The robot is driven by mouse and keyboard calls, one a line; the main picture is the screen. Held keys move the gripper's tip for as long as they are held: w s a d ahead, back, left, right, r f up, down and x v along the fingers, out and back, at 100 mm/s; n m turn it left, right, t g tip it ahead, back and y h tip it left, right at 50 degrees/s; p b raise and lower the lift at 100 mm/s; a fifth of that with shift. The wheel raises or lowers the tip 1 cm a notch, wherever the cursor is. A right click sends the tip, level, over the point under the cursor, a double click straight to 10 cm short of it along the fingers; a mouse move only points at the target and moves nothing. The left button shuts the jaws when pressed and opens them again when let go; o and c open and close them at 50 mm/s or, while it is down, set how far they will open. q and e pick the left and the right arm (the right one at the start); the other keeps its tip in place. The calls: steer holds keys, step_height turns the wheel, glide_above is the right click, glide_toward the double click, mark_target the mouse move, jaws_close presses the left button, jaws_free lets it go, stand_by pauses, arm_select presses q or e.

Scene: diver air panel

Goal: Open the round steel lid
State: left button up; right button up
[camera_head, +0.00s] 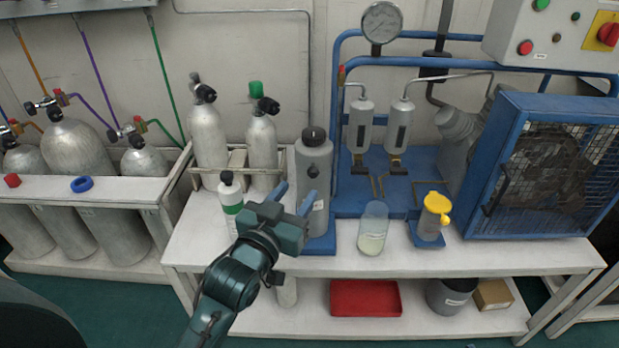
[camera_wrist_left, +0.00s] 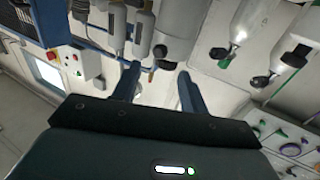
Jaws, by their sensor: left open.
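A tall grey steel canister (camera_head: 314,178) stands upright on the bench with a round top and a black knob (camera_head: 314,135) on it. This top looks like the round steel lid, and it sits on the canister. My left gripper (camera_head: 294,197) is open and empty in front of the canister's lower body, below the lid, its fingers pointing up and toward it. The gripper hides part of the canister's lower left side. In the left wrist view, the two fingers (camera_wrist_left: 157,86) are spread apart, with the grey canister (camera_wrist_left: 179,35) beyond them. My right gripper is not in view.
A white-and-green bottle (camera_head: 231,198) stands left of the canister. A clear beaker (camera_head: 372,230) and a yellow-topped cup (camera_head: 433,220) stand to the right. Blue pipework and a caged fan unit (camera_head: 500,170) fill the back right. Gas cylinders (camera_head: 208,135) stand at the left.

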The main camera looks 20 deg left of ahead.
mark_target(311, 175)
arm_select(q)
steer(key=w, duration=0.4)
steer(key=w+d+b, duration=0.1)
steer(key=w, duration=0.1)
steer(key=shift+w, duration=0.4)
steer(key=shift+c, duration=0.5)
steer(key=shift+a, duration=0.1)
jaws_close()
